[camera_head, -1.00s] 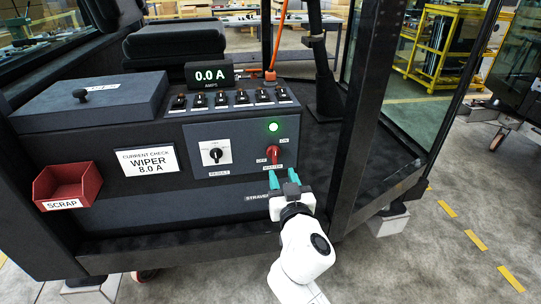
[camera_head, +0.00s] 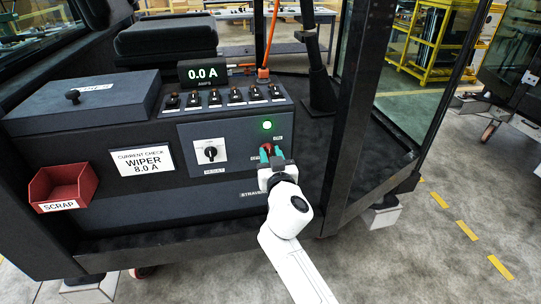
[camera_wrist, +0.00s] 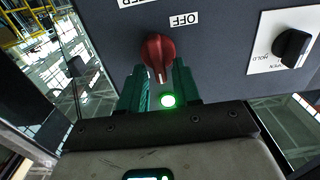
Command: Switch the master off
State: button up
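The red master knob (camera_head: 266,148) is on the dark front panel and is partly hidden by my gripper (camera_head: 271,154) in the head view. The wrist view shows the knob (camera_wrist: 156,50) with its white mark pointing toward the lit green lamp (camera_wrist: 168,100), away from the OFF label (camera_wrist: 184,19). My gripper (camera_wrist: 160,68) is open, with its teal fingertips on either side of the knob's lower part. I cannot tell whether they touch it. The green lamp (camera_head: 267,125) is lit above the knob in the head view.
A black result selector (camera_head: 210,152) sits left of the knob. A row of toggle switches (camera_head: 235,98) and a display reading 0.0 A (camera_head: 202,73) are above. A red scrap bin (camera_head: 64,186) hangs at left. A dark cab post (camera_head: 352,125) stands close at right.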

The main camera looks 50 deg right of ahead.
grip_shut()
jog(key=shift+a+n, duration=0.1)
jog(key=shift+n, duration=0.2)
jog(key=n, duration=0.1)
jog(key=n+b, duration=0.1)
jog(key=shift+w+a+f+n, duration=0.1)
jog(key=shift+a+f+n, duration=0.05)
jog(key=shift+n, duration=0.25)
jog(key=n, duration=0.9)
jog(key=f+n, duration=0.1)
jog(key=n, duration=0.4)
jog(key=shift+w+a, duration=0.25)
jog(key=shift+a, duration=0.1)
jog(key=shift+f+n, duration=0.1)
jog(key=shift+n, duration=0.3)
